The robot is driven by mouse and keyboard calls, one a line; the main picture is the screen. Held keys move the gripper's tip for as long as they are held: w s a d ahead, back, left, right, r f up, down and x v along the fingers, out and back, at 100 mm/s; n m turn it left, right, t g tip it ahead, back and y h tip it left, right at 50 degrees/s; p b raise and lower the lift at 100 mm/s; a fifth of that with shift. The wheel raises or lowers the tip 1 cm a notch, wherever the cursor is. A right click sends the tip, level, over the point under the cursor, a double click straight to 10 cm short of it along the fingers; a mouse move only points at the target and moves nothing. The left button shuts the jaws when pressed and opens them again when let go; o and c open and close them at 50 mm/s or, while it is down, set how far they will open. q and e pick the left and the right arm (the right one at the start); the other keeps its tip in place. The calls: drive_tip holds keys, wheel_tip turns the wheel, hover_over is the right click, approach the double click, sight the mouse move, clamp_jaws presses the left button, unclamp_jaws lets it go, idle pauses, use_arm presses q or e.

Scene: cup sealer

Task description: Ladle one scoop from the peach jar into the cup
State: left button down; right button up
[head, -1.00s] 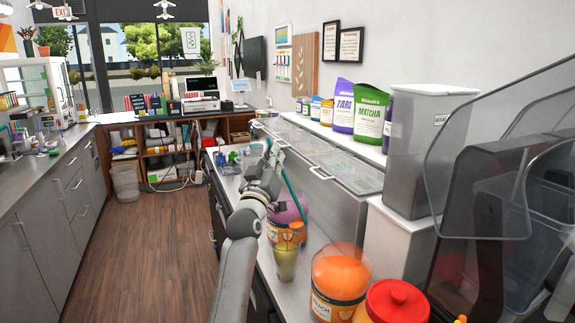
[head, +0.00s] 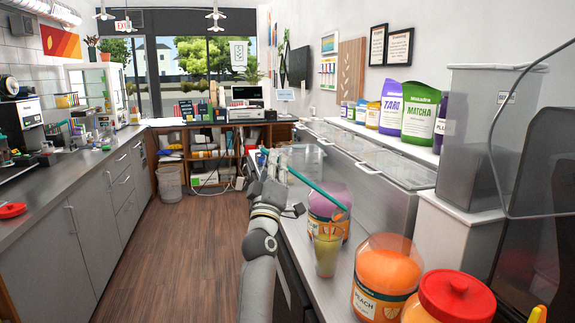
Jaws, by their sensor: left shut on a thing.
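My left gripper (head: 281,168) is shut on a teal stick-like handle (head: 318,190), which looks like the ladle. The handle slopes down to the right, and its far end shows at the purple-topped jar (head: 329,200); I cannot tell whether that end is in or behind the jar. No ladle bowl is clearly visible. The peach jar (head: 386,270) is open, with orange contents and a "PEACH" label, at the counter's front right. The clear cup (head: 326,255) holds yellow-green liquid and stands left of the peach jar. My left gripper is beyond both. My right gripper is out of view.
A red-lidded jar (head: 455,296) stands right of the peach jar. A grey bin (head: 485,130) and dark machine (head: 535,210) crowd the right. Lidded counter wells (head: 385,195) lie behind the jars, with pouches (head: 424,115) above. The wooden floor (head: 190,250) at left is clear.

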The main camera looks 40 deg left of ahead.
use_arm(q)
drive_tip(key=s+a+f+n+g+y+b, duration=0.2)
drive_tip(key=f+n+y+b, duration=0.1)
drive_tip(key=f+n+b, duration=0.1)
drive_tip(key=s+a+f+n+g+y+b, duration=0.2)
drive_tip(key=a+f+n+g+y+b, duration=0.1)
drive_tip(key=f+n, duration=0.4)
drive_tip(key=shift+s+y+b, duration=0.2)
drive_tip(key=shift+y+b, duration=0.45)
drive_tip(key=shift+y, duration=0.05)
drive_tip(key=shift+a, duration=0.1)
idle(0.4)
